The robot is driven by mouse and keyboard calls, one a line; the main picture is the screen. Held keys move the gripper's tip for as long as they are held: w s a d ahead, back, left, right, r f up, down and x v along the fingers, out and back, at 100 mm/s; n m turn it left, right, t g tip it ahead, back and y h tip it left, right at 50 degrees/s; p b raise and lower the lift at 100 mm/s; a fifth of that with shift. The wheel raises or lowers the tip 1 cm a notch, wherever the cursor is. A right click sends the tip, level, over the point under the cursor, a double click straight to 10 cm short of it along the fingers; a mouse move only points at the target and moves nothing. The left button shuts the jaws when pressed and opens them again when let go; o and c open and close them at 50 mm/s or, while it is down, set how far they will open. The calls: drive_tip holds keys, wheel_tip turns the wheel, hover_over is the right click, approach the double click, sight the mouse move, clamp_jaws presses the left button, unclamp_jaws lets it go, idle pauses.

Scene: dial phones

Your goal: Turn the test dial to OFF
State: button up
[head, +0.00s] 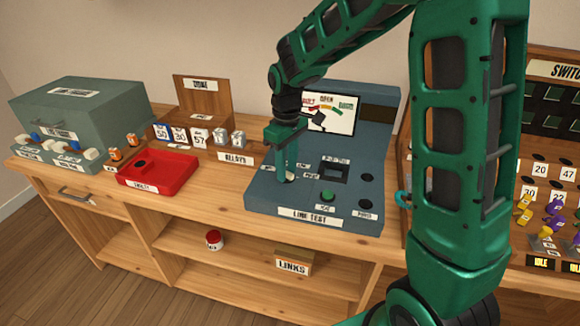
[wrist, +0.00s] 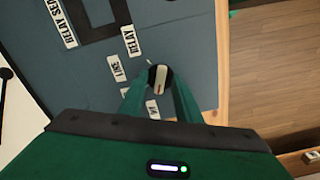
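The test dial (wrist: 158,78) is a black round base with a pale bar handle, on the blue-grey LINE TEST panel (head: 262,195). In the wrist view a dark mark shows at the handle's lower end. My gripper (wrist: 161,84) points down at the dial, one green finger on each side. I cannot tell whether the fingers touch the handle. In the head view my gripper (head: 288,178) stands over the panel's left part and partly hides the dial (head: 291,178). A LINE label (wrist: 117,68) lies left of the dial; another label (wrist: 128,105) is partly hidden by a finger.
The panel has a square socket (head: 333,172), a green button (head: 328,195) and black knobs on the right. Its upright back holds a gauge (head: 328,114). A red tray (head: 157,175) and a grey cabinet (head: 85,115) stand left. A phone switchboard (head: 552,130) stands right.

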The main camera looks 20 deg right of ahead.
drive_tip(key=shift+r, duration=0.15)
wheel_tip(320, 180, up, 10)
drive_tip(key=shift+r, duration=0.25)
drive_tip(key=shift+w, duration=0.1)
idle(0.4)
drive_tip(key=s+d+f+m, duration=0.1)
drive_tip(key=s+d+m, duration=0.3)
drive_tip(key=s, duration=0.6)
drive_tip(key=s+d+f+m, duration=0.1)
drive_tip(key=s+d+m, duration=0.3)
drive_tip(key=s+d, duration=0.4)
drive_tip(key=s+d+f+m, duration=0.1)
drive_tip(key=s+d+m, duration=0.3)
drive_tip(key=s, duration=0.9)
drive_tip(key=shift+s+d+f+m, duration=0.15)
drive_tip(key=shift+d+f+m, duration=0.2)
drive_tip(key=shift+d, duration=0.55)
